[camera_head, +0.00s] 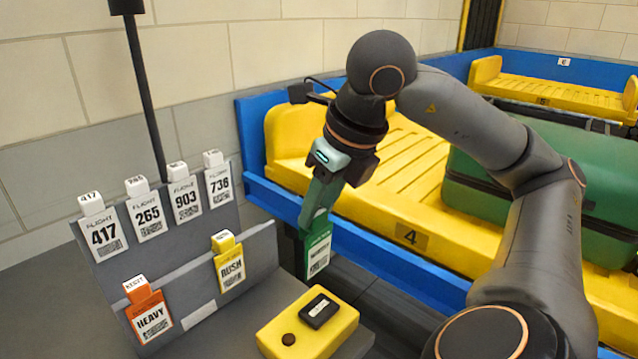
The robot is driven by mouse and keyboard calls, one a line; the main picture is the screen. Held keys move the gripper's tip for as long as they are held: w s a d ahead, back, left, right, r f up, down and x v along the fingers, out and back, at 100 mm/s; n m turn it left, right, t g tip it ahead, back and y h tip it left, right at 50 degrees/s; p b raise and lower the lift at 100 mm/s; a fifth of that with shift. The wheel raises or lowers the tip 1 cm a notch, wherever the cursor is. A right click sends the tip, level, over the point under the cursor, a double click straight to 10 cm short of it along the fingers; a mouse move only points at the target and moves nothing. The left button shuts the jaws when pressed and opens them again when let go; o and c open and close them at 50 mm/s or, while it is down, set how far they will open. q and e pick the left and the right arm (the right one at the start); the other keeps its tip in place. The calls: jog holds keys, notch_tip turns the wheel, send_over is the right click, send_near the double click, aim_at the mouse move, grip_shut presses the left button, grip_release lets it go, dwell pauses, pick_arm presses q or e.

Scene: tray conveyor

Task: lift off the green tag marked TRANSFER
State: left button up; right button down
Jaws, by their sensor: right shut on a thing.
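A green tag (319,250) with a white label hangs from my right gripper (320,214). The gripper is shut on its top end, and the tag is in the air to the right of the grey tag rack (255,243). The print on the label is too small to read. On the rack, the lower row holds an orange HEAVY tag (149,315) and a yellow RUSH tag (229,264). My left gripper is not in view.
The upper row holds white flight tags 417 (103,233), 265 (150,217), 903 (185,199) and 736 (218,182). A yellow block (308,330) with a black device stands at the front.

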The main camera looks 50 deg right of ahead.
notch_tip(320, 180, up, 2)
jog(key=shift+p, duration=0.75)
jog(key=shift+r+p, duration=0.45)
jog(key=shift+r, duration=0.05)
notch_tip(320, 180, up, 2)
jog(key=shift+p, duration=1.05)
jog(key=shift+r, duration=0.3)
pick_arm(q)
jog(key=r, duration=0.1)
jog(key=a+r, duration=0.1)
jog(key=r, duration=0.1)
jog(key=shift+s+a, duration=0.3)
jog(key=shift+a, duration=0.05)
